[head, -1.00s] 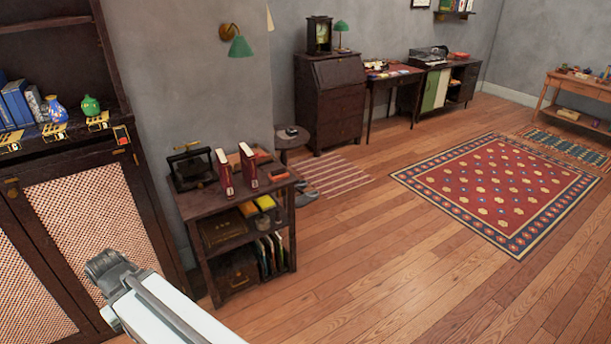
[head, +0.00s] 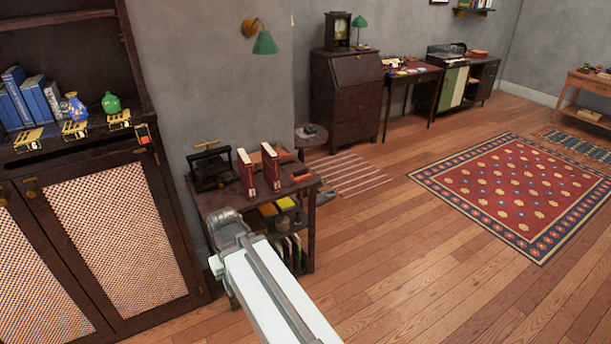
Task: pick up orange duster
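I cannot tell for sure which thing is the orange duster. A small orange item (head: 301,178) lies on the top of the dark side table, right of two upright red books (head: 258,171). A small dark item with an orange-red face (head: 142,133) is at the right end of the cabinet ledge. My white and grey arm reaches in from the bottom and covers part of the side table's lower shelves. No gripper fingers show.
The dark side table (head: 223,207) also carries a black framed object (head: 211,168). The wooden floor (head: 400,260) at the right is clear up to the red rug (head: 515,190).

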